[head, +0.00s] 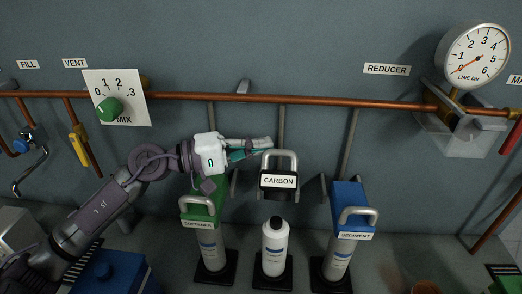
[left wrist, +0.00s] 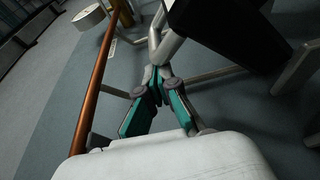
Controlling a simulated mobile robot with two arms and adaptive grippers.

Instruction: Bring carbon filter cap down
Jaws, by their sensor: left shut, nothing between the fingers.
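The carbon filter cap (head: 279,184) is black with a CARBON label and a grey loop handle (head: 293,157) on top. It is raised, with a gap above the white filter cartridge (head: 275,248), which stands upright on a black base. My left gripper (head: 262,150) reaches in from the left, with its fingertips at the left side of the handle. In the left wrist view its teal fingers (left wrist: 156,84) are shut with nothing between them. They are close to the grey handle (left wrist: 166,45), with the black cap (left wrist: 222,30) beyond; whether they touch is unclear. My right gripper is not in view.
The green softener filter (head: 199,213) stands to the left and the blue sediment filter (head: 349,196) to the right, both with caps lowered and loop handles. A copper pipe (head: 310,100) runs along the wall behind. A gauge (head: 474,56) hangs at upper right.

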